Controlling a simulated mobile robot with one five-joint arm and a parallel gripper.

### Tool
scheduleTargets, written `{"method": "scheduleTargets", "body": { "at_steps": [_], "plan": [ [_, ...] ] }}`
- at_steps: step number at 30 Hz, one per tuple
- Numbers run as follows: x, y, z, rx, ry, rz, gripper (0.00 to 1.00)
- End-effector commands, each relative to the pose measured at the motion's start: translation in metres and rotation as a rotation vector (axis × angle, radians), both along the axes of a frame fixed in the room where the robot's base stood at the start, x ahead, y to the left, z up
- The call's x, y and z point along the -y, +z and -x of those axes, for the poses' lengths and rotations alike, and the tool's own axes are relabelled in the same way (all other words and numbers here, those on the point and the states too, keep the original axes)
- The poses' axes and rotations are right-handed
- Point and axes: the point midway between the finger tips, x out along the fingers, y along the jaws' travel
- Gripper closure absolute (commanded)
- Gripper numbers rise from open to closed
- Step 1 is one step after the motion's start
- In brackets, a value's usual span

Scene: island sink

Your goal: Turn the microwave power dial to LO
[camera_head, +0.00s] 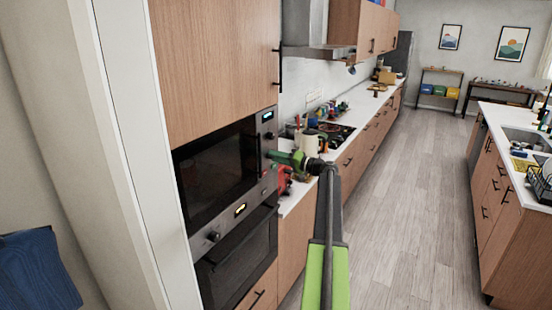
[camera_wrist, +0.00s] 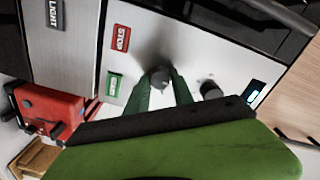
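The microwave (camera_head: 215,172) is built into the tall wood cabinet at left, with a dark door and a steel control panel (camera_head: 268,128) on its right side. My gripper (camera_head: 272,156) reaches from the right to this panel. In the wrist view, a round grey dial (camera_wrist: 160,78) sits between the tips of my two green fingers (camera_wrist: 162,82). The fingers are apart, one on each side of it; firm contact cannot be told. A second dark dial (camera_wrist: 210,90) is just right of the fingers, beside the lit display (camera_wrist: 256,93). The dial markings, including LO, are not readable.
A red STOP button (camera_wrist: 121,38) and a green button (camera_wrist: 113,86) are left of the fingers. The oven (camera_head: 238,260) is below the microwave. A red appliance (camera_head: 285,180) stands on the crowded counter close to my arm. The floor (camera_head: 400,200) to the right is clear.

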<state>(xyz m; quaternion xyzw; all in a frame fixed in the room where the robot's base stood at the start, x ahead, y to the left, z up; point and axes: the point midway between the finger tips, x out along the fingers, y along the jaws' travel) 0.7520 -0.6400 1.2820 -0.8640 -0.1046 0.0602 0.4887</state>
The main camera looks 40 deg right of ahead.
Motion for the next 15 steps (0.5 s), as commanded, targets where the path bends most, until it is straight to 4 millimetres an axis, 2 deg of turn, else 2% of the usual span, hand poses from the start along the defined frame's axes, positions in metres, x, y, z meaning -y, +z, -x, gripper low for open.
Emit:
{"method": "scheduleTargets", "body": {
  "at_steps": [1, 4, 15],
  "plan": [
    [0.0005, -0.0001, 0.0003, 0.000, -0.001, 0.000, 0.64],
    [0.0003, 0.0001, 0.0001, 0.000, -0.001, -0.001, 0.51],
    [0.0012, 0.0004, 0.0049, 0.001, 0.000, -0.002, 0.51]
  ]
}}
